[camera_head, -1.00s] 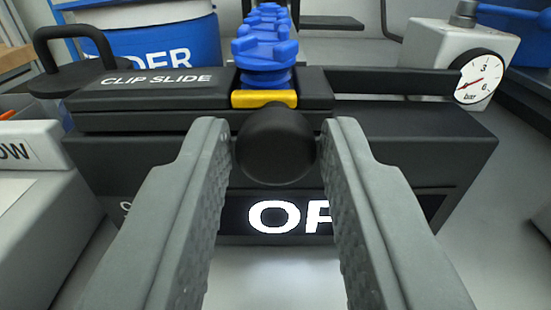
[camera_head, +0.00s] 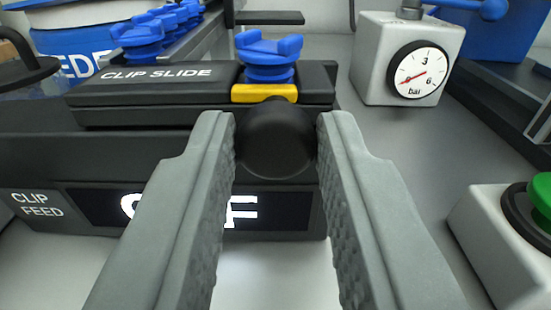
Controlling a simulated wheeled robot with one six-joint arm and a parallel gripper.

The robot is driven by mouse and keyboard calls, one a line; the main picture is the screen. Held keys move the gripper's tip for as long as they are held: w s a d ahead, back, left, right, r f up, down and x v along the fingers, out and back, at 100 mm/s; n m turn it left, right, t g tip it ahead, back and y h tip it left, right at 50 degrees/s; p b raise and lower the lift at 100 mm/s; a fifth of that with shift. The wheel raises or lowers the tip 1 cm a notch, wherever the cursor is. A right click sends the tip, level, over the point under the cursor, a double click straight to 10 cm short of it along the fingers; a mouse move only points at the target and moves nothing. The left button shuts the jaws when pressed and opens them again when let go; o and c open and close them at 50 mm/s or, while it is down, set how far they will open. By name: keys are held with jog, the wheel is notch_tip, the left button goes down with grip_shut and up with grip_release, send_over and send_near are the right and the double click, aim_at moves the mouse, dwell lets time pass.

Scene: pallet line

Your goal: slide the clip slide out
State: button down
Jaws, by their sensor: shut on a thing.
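The clip slide (camera_head: 150,84) is a black block with white lettering, on top of the black clip feed housing (camera_head: 60,160). A yellow piece (camera_head: 264,93) sits at its right part, with one blue clip (camera_head: 269,58) standing upright on or just behind it. A round black knob (camera_head: 275,142) is on the slide's near side. My gripper (camera_head: 276,140) is shut on the knob, one finger on each side. The slide's right end reaches about the housing's right end. A lit display (camera_head: 245,212) on the housing's front is partly hidden by my left finger.
More blue clips (camera_head: 150,32) stand in a row on a rail at the back left, before a blue and white feeder bowl (camera_head: 75,48). A gauge box (camera_head: 405,60) stands at the back right. A green button (camera_head: 541,195) sits at the right edge.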

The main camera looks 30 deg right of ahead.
jog(key=shift+d, duration=0.1)
jog(key=c, duration=1.6)
grip_release()
jog(key=shift+s, duration=0.1)
jog(key=o, duration=0.4)
jog(key=shift+s+d, duration=0.1)
jog(key=shift+d, duration=0.05)
jog(key=v, duration=1.7)
jog(key=shift+a, duration=0.25)
